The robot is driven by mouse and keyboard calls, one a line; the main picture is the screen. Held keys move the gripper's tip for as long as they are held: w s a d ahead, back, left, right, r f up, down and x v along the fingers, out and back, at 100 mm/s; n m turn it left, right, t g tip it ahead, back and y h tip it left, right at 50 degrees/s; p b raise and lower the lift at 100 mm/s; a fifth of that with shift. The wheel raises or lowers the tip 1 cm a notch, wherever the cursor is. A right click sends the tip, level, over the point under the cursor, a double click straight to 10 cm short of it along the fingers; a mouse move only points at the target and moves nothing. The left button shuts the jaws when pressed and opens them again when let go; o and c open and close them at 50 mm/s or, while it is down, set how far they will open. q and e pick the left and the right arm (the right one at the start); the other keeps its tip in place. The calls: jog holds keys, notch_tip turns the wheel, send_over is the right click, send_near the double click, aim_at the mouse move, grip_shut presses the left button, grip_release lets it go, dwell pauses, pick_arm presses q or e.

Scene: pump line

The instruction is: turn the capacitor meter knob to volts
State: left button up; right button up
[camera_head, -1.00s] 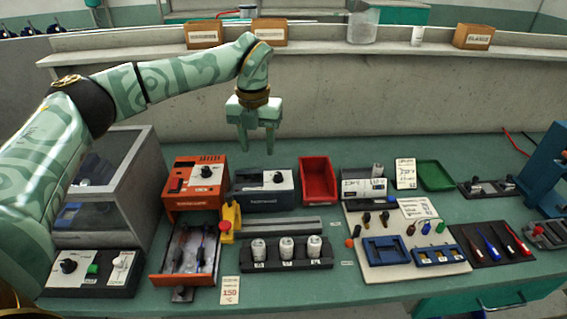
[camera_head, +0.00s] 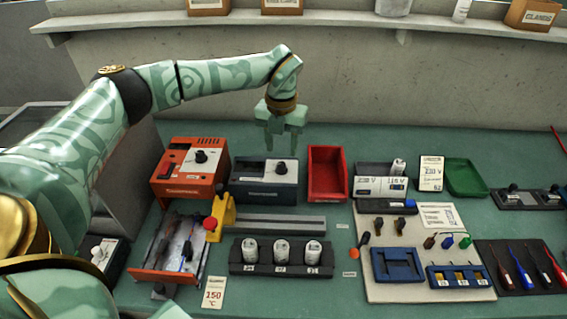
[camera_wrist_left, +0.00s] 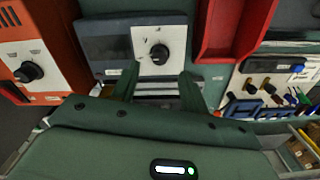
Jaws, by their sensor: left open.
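A dark blue-grey meter (camera_head: 262,194) with a light panel and a black knob (camera_head: 281,168) stands on the bench; I take it to be the capacitor meter. In the left wrist view the meter (camera_wrist_left: 104,49) shows a dark window at left and the knob (camera_wrist_left: 159,54) on the white panel at right. The knob's setting is too small to read. My left gripper (camera_head: 281,143) is open and empty, its fingers pointing down above the knob's area. In the left wrist view its fingertips (camera_wrist_left: 157,85) straddle the knob's line, apart from it. My right gripper is not in view.
An orange unit (camera_head: 190,172) with its own knob stands left of the meter, and a red bin (camera_head: 327,174) stands close on its right. A rack of white capacitors (camera_head: 281,257), a yellow stand with a red button (camera_head: 221,216) and an open drawer (camera_head: 170,247) lie in front.

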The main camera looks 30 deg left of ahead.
aim_at(281, 164)
pick_arm(q)
notch_tip(281, 164, down, 6)
jog(key=shift+r+b, duration=0.25)
jog(key=shift+b, duration=0.35)
jog(key=shift+s, duration=0.1)
grip_shut()
jog(key=shift+r, duration=0.1)
